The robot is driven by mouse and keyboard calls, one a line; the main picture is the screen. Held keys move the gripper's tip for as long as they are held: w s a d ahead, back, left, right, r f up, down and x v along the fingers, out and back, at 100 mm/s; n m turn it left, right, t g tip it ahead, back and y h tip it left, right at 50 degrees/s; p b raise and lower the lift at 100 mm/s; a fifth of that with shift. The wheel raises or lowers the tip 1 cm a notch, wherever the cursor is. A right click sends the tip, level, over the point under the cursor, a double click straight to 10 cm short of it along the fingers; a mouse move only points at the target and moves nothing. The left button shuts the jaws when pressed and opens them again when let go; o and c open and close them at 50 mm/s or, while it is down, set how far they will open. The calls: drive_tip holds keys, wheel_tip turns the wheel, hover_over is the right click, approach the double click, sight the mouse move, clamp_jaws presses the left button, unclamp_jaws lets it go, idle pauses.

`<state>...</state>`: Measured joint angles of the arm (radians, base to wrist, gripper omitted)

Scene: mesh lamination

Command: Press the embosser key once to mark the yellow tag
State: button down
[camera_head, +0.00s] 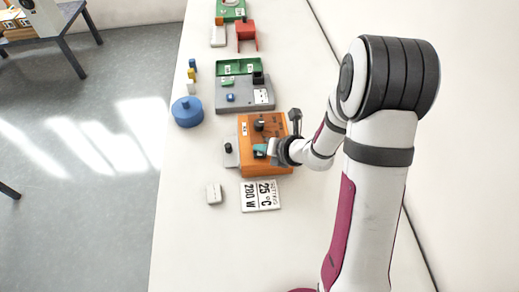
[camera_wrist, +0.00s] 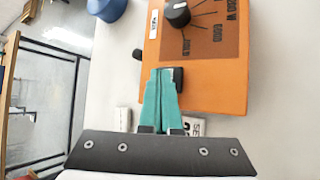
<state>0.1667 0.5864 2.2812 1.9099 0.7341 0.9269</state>
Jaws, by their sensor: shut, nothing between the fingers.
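My gripper (camera_head: 260,151) has teal fingers and is over the orange machine (camera_head: 265,168), near its front part. In the wrist view my gripper (camera_wrist: 163,74) has its two fingers together, with nothing between them. The orange machine (camera_wrist: 205,95) shows a dark panel with a black dial (camera_wrist: 177,13). A small black key-like part (camera_wrist: 178,78) lies right beside the fingertips; I cannot tell whether they touch, nor whether it is the embosser key. A small yellow piece (camera_head: 191,74) stands at the table's left; I cannot tell whether it is the tag.
A white card with printed settings (camera_head: 261,196) and a small white block (camera_head: 213,194) lie in front. A grey base with a black knob (camera_head: 229,149) is left of the machine. A blue round container (camera_head: 187,112), a grey machine (camera_head: 243,95) and a green tray (camera_head: 238,67) are farther back.

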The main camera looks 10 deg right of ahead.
drive_tip(key=shift+f, duration=0.35)
idle(0.4)
drive_tip(key=shift+r, duration=1.05)
drive_tip(key=shift+r, duration=2.5)
